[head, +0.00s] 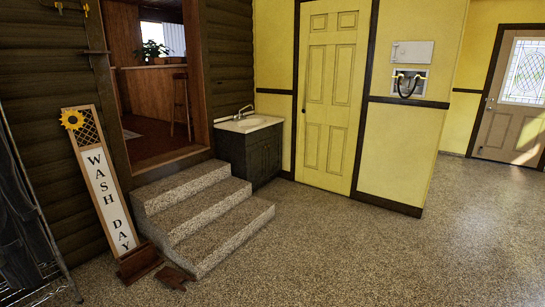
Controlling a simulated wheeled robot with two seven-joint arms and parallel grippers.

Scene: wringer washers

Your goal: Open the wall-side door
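A yellow panelled door (331,95) in a dark frame is set in the yellow wall near the middle of the head view. A second door (503,125), tan with a patterned glass pane, stands farther off at the right edge. It also looks shut, with a small handle (490,103) on its left side. I cannot tell from the picture which of them is the wall-side door. Neither of my grippers is in view.
Speckled steps (203,210) lead up to an open doorway at left. A sink cabinet (250,150) stands between steps and yellow door. A "WASH DAY" sign (107,190) leans at left. A wall box with hoses (407,84) hangs right of the yellow door. The floor (350,250) ahead is clear.

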